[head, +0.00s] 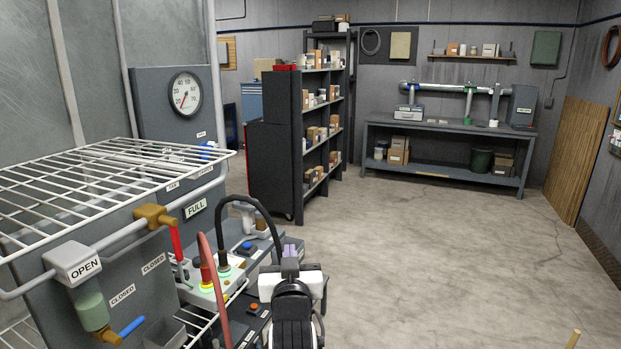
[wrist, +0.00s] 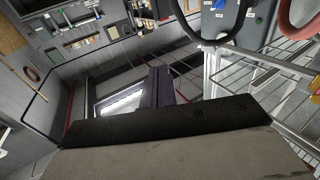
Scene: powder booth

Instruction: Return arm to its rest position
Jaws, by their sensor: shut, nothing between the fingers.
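My gripper (head: 291,250) shows in the head view at the bottom centre, at the end of my black and white arm. Its purple-grey fingers are together and empty, pointing up and away. In the wrist view the closed fingers (wrist: 158,86) stand in the middle, with nothing between them. The gripper is just right of the bench with the hoses and touches nothing that I can make out.
A white wire rack (head: 95,180) and grey panel with a gauge (head: 186,93) fill the left. A black hose (head: 262,212) and red hose (head: 214,285) arch close beside my arm. A shelf unit (head: 297,140) and workbench (head: 440,133) stand behind. The floor at right is clear.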

